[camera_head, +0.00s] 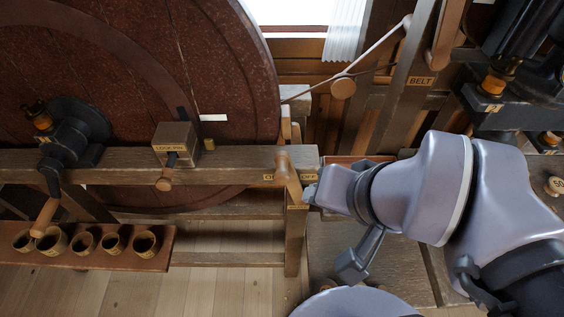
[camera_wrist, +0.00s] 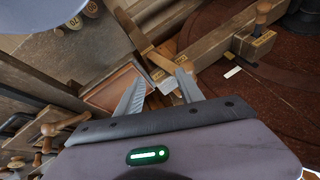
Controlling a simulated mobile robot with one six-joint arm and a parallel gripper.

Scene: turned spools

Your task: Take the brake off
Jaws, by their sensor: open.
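The wooden brake lever (camera_head: 288,178) stands at the right end of the long beam, between a left label it partly covers and a right label reading OFF. Its upper end leans slightly left. In the wrist view my gripper (camera_wrist: 160,82) is open, with nothing held. I cannot tell whether a finger touches the lever.
A big red-brown wheel (camera_head: 225,85) stands behind the beam (camera_head: 235,160). A lock-pin block (camera_head: 176,140) sits on the beam. A post labelled BELT (camera_head: 417,80) rises at upper right. A rack with several cups (camera_head: 100,262) is at lower left.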

